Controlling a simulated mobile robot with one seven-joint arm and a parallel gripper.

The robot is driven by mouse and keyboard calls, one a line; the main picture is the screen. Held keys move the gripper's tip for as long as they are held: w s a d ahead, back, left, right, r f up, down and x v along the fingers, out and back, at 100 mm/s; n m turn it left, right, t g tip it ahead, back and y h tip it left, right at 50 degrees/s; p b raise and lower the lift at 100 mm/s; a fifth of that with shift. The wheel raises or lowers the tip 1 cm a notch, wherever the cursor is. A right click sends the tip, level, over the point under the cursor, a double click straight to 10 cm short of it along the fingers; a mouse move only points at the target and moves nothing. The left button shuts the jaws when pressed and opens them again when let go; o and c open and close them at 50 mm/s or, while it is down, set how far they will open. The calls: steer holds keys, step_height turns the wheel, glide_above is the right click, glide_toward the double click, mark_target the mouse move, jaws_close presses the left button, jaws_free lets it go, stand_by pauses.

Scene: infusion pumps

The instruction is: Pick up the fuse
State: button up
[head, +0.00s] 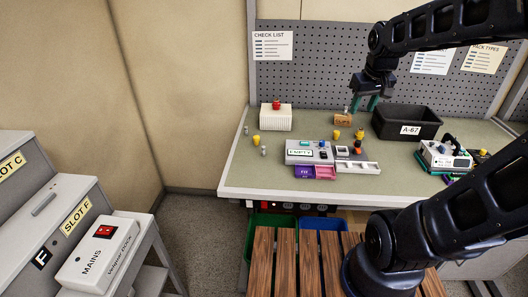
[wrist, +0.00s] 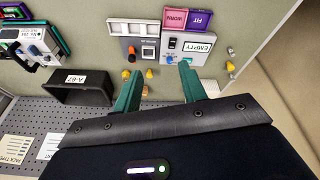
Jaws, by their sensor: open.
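No part is clearly marked as the fuse, and the small parts are too small to tell apart for certain. A small brown box (head: 343,120) with an unreadable label stands at the back of the bench, with a small greyish piece (head: 346,110) at its top. Small grey cylinders (head: 264,151) lie at the bench's left, near a yellow part (head: 255,139). My gripper (head: 366,104) is open and empty above the back of the bench, close to the brown box. In the wrist view my gripper (wrist: 161,76) has its green fingers spread apart.
A pump marked EMPTY (head: 302,152) and a grey unit (head: 352,154) stand mid-bench, with purple and pink trays in front. A black bin (head: 408,121) labelled A-67 is right of the gripper. A white box (head: 276,117) stands back left. A pegboard (head: 325,65) rises behind.

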steer(key=w+a+f+n, duration=0.2)
steer(key=w+a+n, duration=0.1)
steer(key=w+a, duration=0.35)
steer(key=n+g, duration=0.3)
steer(key=n, duration=0.5)
glide_above(263, 147)
step_height(263, 147, down, 18)
steer(key=shift+d+f, duration=0.1)
steer(key=shift+f, duration=0.1)
steer(key=shift+s+f, duration=0.1)
steer(key=shift+f, duration=0.25)
steer(key=shift+w+f, duration=0.15)
steer(key=shift+f, duration=2.4)
steer(key=shift+w+f, duration=0.1)
steer(key=shift+f, duration=2.4)
jaws_close()
